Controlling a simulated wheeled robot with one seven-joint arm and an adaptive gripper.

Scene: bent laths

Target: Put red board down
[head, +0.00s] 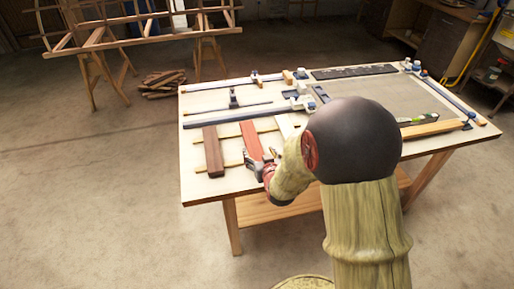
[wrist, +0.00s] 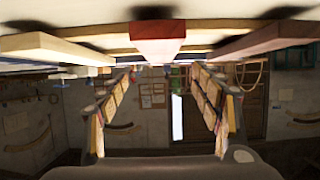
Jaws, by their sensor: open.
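The red board (head: 251,139) lies on the worktable across two thin pale strips (head: 233,163). My gripper (head: 259,164) is at its near end, and my arm hides part of this area. In the wrist view, which looks upside down, the end of the red board (wrist: 158,38) faces the camera at the top middle. The fingers of my gripper (wrist: 160,95) are spread wide with nothing between them. The board's end sits above the gap in that picture. Whether a finger touches it I cannot tell.
A dark brown board (head: 213,151) lies left of the red one, and a pale board (head: 286,126) lies to its right, partly behind my arm. Blue-grey clamps (head: 240,116) cross the worktable (head: 195,187) behind them. The table's front left corner is bare.

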